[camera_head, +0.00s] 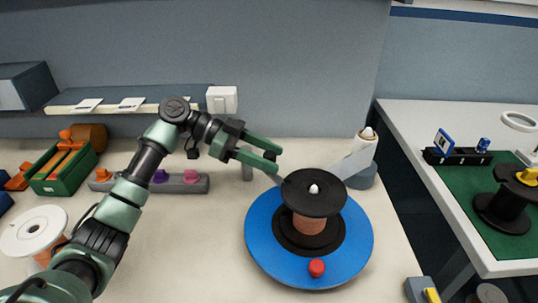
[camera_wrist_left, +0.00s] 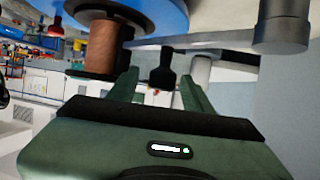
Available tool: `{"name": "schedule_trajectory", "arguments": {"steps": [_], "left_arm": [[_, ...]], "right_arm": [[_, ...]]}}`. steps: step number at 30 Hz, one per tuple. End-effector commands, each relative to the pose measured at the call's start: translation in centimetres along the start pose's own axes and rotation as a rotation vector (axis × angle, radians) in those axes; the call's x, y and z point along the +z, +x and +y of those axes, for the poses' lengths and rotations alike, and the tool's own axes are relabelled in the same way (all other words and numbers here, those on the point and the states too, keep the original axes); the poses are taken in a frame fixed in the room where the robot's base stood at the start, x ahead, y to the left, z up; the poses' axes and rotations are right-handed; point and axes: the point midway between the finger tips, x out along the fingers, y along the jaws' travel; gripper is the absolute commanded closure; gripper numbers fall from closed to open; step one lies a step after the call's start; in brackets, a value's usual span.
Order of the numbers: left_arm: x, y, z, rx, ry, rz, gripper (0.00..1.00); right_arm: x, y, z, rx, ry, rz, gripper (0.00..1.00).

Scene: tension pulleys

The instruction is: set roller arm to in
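The spool with a black top flange (camera_head: 312,193) and copper-coloured winding stands on a blue round turntable (camera_head: 262,243). A pale grey flat arm (camera_head: 350,164) runs behind the spool, beside a white roller post (camera_head: 362,150) on a grey-blue base. In the left wrist view a grey bar (camera_wrist_left: 185,39), seemingly this arm, crosses the top to a grey cylinder (camera_wrist_left: 282,28). A black peg (camera_wrist_left: 161,68) shows below the bar, between my finger tips in the picture. My left gripper (camera_head: 279,158) is open, just left of and behind the spool; contact cannot be told. My right gripper is not in view.
A red knob (camera_head: 316,268) sits on the turntable's front. A grey rack with coloured knobs (camera_head: 190,178), a green bin (camera_head: 62,168) and a white spool (camera_head: 35,230) are at left. A green-matted bench (camera_head: 470,190) stands right. The front middle table is clear.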

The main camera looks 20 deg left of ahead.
Motion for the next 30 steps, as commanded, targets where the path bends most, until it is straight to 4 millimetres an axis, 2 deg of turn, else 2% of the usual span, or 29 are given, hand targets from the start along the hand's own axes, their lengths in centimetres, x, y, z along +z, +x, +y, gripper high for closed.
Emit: {"name": "schedule_trajectory", "arguments": {"steps": [8,18,21,30], "left_arm": [[-0.1,-0.7,-0.1,-0.003,0.000,0.000,0.50],[-0.1,-6.2,-0.1,-0.004,0.000,0.000,0.50],[0.0,-7.2,-0.1,-0.003,-0.001,0.001,0.50],[0.0,-7.9,0.0,-0.002,0.000,0.001,0.50]], "right_arm": [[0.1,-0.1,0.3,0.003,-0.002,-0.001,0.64],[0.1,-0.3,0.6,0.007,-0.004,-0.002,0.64],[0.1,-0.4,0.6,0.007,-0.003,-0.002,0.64],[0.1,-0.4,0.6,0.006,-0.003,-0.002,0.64]]}}
